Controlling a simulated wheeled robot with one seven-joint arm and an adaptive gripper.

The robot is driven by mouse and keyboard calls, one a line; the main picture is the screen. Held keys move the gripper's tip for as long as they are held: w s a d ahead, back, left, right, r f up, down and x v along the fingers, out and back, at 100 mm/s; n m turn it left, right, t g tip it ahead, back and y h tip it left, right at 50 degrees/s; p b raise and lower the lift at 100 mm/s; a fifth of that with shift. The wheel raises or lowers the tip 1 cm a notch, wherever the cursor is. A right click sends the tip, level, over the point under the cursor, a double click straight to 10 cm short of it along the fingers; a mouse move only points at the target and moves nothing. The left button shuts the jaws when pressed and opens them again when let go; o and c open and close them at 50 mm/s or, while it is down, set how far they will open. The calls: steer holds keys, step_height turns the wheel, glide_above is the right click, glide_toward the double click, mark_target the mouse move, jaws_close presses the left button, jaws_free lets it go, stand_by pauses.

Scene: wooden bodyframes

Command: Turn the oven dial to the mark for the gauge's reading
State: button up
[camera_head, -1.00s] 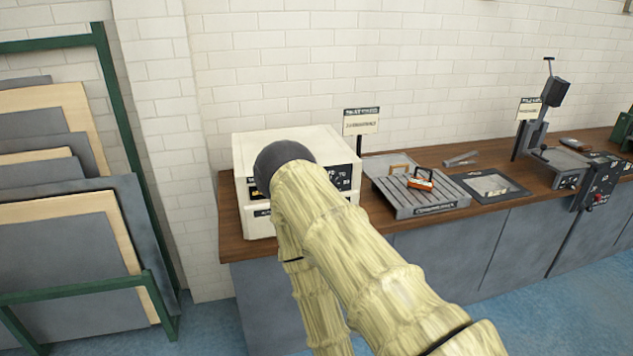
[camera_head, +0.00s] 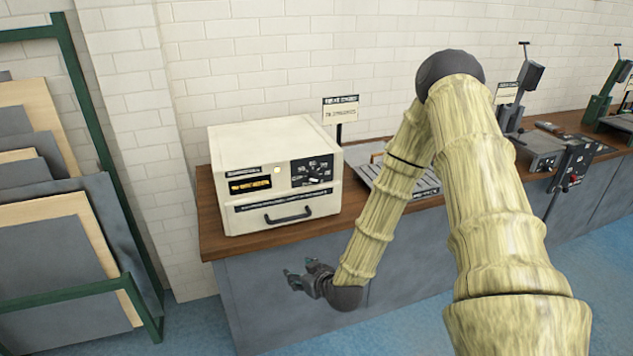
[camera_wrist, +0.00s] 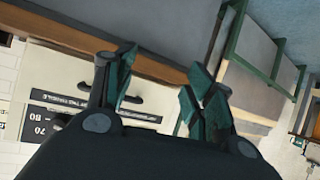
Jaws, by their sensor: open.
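The cream oven (camera_head: 275,140) stands on the left end of the wooden bench. Its black dial panel (camera_head: 312,170) with white marks is at the right of its front. The dial's pointer setting is too small to read. An amber display (camera_head: 249,184) is left of the panel; its text is not legible. My gripper (camera_head: 291,278) is open and empty, below and in front of the oven, apart from it. In the wrist view the fingers (camera_wrist: 158,82) are spread, the oven front (camera_wrist: 75,75) is behind them, and the marks 70 and 80 show at the left edge.
The oven handle (camera_head: 289,214) is below the panels. A sign (camera_head: 340,112) stands behind the oven. A slatted tray (camera_head: 425,190), partly behind my arm, lies to the right. A green rack (camera_head: 88,110) of boards is left. The grey cabinet front (camera_head: 265,300) is near my gripper.

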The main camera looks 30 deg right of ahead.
steer(key=w+d+r+t+h, duration=0.1)
steer(key=w+d+r+t, duration=0.1)
steer(key=w+d+r, duration=0.3)
steer(key=m+t+h, duration=0.1)
steer(key=t+h, duration=0.2)
steer(key=t, duration=0.1)
glide_toward(316, 179)
steer(key=p+x, duration=0.1)
steer(key=x, duration=0.8)
steer(key=shift+w+p, duration=0.35)
steer(key=shift+c, duration=0.4)
steer(key=shift+f, duration=0.1)
steer(key=c, duration=0.9)
